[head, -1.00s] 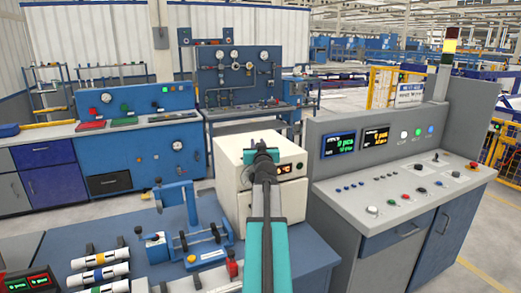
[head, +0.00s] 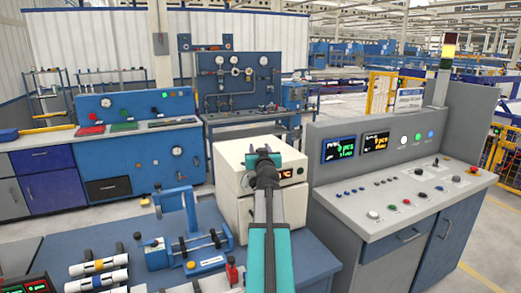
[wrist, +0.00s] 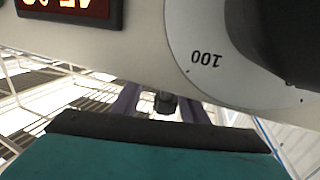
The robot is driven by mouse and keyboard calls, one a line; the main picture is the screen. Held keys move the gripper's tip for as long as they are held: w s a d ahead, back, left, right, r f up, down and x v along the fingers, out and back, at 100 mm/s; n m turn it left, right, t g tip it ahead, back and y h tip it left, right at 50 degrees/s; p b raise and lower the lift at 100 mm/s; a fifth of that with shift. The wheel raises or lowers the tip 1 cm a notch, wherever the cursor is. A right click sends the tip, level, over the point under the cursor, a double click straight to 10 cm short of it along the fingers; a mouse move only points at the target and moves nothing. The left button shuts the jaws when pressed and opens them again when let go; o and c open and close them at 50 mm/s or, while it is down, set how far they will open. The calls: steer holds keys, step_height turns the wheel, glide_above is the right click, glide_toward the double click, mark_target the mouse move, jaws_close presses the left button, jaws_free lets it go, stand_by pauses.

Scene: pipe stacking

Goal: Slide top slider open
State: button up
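A white box-shaped unit (head: 232,178) with a small orange display (head: 286,174) stands on the blue bench, in the middle of the head view. My gripper (head: 263,157) is in front of the box near its top edge, covering part of its front. Teal and dark parts show at the gripper's tip. I cannot make out a slider for certain. The finger gap is not clear, nor whether the gripper touches the box.
A blue clamp fixture (head: 190,235) and white pipes (head: 98,265) are left of the box on the bench. A grey control console (head: 400,195) stands close on the right. Blue test benches (head: 140,150) stand behind. Open floor shows between benches and console.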

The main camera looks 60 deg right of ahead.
steer(key=shift+b+v, duration=0.35)
steer(key=shift+v, duration=1.1)
steer(key=b+v, duration=0.3)
steer(key=v, duration=0.5)
steer(key=shift+a, duration=0.25)
steer(key=shift+s+f+b, duration=0.1)
steer(key=shift+f+b, duration=0.05)
steer(key=shift+b, duration=0.3)
steer(key=b, duration=0.3)
steer(key=shift+s+a, duration=0.3)
steer(key=shift+a, duration=0.1)
steer(key=shift+s+a+b, duration=0.2)
steer(key=shift+s+b, duration=0.05)
steer(key=shift+b, duration=0.55)
steer(key=shift+s+a+r+b, duration=0.2)
steer(key=shift+s+a+b, duration=0.1)
steer(key=shift+b, duration=0.45)
